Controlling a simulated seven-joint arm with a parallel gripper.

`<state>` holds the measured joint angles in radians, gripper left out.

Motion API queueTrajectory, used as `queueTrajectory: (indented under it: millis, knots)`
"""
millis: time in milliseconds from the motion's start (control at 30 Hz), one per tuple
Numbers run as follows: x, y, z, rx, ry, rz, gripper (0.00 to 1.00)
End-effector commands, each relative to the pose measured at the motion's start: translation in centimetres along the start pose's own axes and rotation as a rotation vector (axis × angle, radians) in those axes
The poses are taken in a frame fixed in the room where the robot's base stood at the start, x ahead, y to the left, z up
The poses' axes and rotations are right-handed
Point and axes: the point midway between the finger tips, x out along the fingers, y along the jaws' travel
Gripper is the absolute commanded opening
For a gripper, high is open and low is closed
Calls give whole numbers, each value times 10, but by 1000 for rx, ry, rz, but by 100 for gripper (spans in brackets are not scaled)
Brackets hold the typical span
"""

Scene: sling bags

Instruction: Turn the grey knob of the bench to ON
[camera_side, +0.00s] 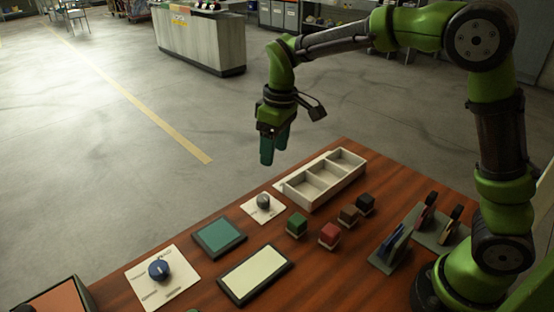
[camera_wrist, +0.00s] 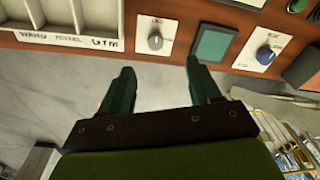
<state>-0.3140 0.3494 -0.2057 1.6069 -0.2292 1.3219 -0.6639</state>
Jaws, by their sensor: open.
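The grey knob (camera_side: 263,201) stands on a small white plate (camera_side: 252,211) near the back edge of the wooden bench. It also shows in the wrist view as a grey knob (camera_wrist: 155,41) on its white plate, at the top centre; the marks on the plate are too small to read. My gripper (camera_side: 273,148) is above and behind the bench, apart from the knob, with green fingers pointing down. In the wrist view my gripper (camera_wrist: 160,82) is open with nothing between its fingers.
A blue knob (camera_side: 158,269) on another white plate is left of the grey knob. A green pad (camera_side: 219,237) lies between them. A three-compartment tray (camera_side: 325,180), several small blocks (camera_side: 330,234), a pale panel (camera_side: 255,274) and a rack (camera_side: 440,229) are also on the bench.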

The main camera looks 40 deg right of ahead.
Motion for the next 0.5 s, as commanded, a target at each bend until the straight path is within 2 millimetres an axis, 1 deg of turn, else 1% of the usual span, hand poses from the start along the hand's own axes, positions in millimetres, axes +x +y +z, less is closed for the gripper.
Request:
queueTrajectory:
  millis: [33, 100, 167, 200, 267, 300, 433, 500]
  knots:
    - [10, 1, -14, -73, -33, 14, 63]
    - [16, 4, -29, -178, -67, 28, 63]
    - [14, 6, -38, -257, -82, 36, 63]
    - [9, 8, -42, -301, -84, 38, 63]
    - [-1, 8, -44, -354, -79, 37, 63]
    - [-2, 7, -43, -381, -84, 31, 63]
    - [2, 6, -40, -426, -97, 19, 63]
    - [8, 6, -39, -431, -97, 19, 63]
